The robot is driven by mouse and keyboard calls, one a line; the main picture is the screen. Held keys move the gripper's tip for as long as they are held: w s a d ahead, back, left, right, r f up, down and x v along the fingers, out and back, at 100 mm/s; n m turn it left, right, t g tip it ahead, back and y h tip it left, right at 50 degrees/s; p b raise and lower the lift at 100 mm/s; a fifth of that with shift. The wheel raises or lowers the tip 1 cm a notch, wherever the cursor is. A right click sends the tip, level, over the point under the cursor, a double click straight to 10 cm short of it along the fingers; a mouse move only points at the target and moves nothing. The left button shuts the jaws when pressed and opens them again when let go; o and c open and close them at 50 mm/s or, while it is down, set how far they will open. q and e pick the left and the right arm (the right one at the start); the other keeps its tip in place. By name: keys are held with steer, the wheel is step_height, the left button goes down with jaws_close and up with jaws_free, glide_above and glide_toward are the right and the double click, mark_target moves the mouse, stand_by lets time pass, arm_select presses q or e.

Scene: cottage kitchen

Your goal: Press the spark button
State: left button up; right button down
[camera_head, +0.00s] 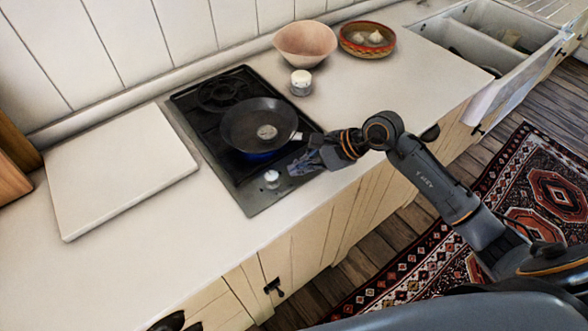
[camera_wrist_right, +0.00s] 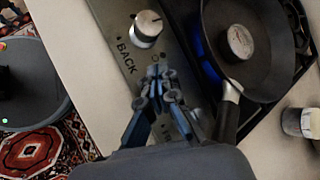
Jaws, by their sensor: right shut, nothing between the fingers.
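The stove (camera_head: 246,201) is a black two-burner hob set in the counter, with a steel front strip. One silver knob (camera_head: 271,178) stands on that strip; the knob (camera_wrist_right: 147,28) also shows in the wrist view beside the word "BACK". I cannot make out the spark button for certain; my fingers cover part of the strip past the knob. My right gripper (camera_head: 293,168) is shut and empty, low over the strip, to the right of the knob. Its fingertips (camera_wrist_right: 158,73) show close to the strip; contact cannot be told. My left gripper is not in view.
A black pan (camera_head: 240,117) sits on the near burner, with a blue glow beneath and its handle by my right gripper. A small white-lidded jar (camera_head: 301,83), a pink bowl (camera_head: 305,40) and a patterned bowl (camera_head: 355,46) stand behind. A white board (camera_head: 118,170) lies left.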

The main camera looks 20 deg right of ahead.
steer(key=shift+f, duration=0.3)
steer(key=shift+s, duration=0.1)
steer(key=shift+r, duration=0.1)
steer(key=shift+r+b, duration=0.25)
steer(key=shift+b, duration=0.05)
steer(key=shift+r, duration=0.1)
steer(key=shift+r+p, duration=1.45)
steer(key=shift+r, duration=1.55)
